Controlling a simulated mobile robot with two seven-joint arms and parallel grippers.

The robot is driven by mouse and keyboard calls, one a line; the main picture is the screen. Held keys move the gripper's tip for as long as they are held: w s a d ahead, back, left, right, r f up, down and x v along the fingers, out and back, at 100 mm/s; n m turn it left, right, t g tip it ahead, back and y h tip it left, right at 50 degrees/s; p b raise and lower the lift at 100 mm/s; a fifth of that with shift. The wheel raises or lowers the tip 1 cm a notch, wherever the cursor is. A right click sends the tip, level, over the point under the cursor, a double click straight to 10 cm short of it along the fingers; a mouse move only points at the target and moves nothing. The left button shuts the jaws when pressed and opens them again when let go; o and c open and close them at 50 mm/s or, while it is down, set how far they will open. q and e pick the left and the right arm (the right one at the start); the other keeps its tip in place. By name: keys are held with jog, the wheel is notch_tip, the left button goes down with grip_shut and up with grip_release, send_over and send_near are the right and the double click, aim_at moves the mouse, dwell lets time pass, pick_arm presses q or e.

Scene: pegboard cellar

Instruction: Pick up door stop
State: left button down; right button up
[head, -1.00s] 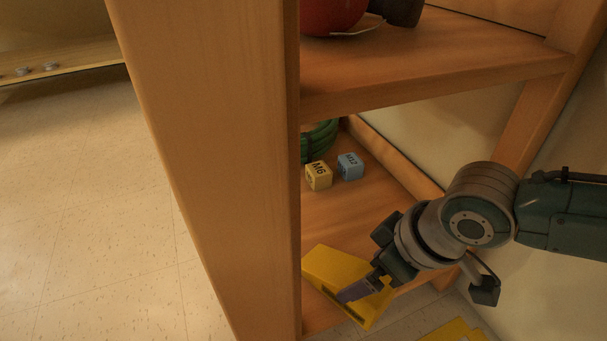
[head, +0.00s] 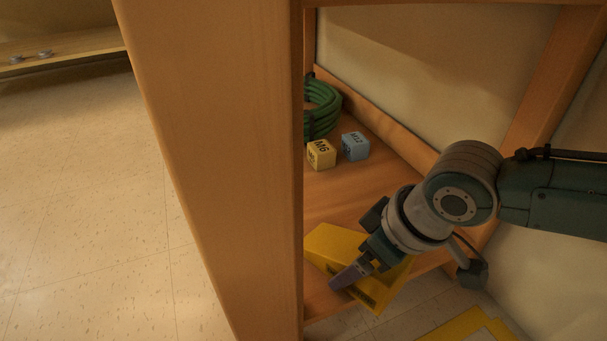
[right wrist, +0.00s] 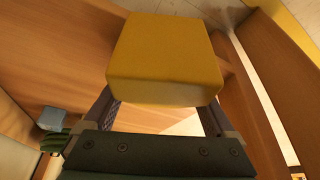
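The door stop (head: 335,245) is a yellow wedge on the lowest wooden shelf, at its front end near the upright. My right gripper (head: 352,275) is at it, with one finger across its near side; the other finger is hidden. In the right wrist view the door stop (right wrist: 165,55) fills the space ahead of the palm. My right gripper's fingers (right wrist: 162,115) are wide apart there, and the block hides their tips. I see no clear closing on it. My left gripper is not in view.
A yellow cube (head: 321,155), a blue cube (head: 355,146) and a coiled green hose (head: 322,108) are further back on the shelf. A thick wooden upright (head: 215,170) stands at left. A yellow floor marking (head: 465,325) lies at lower right.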

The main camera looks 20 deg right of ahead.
grip_shut()
dwell(0.5)
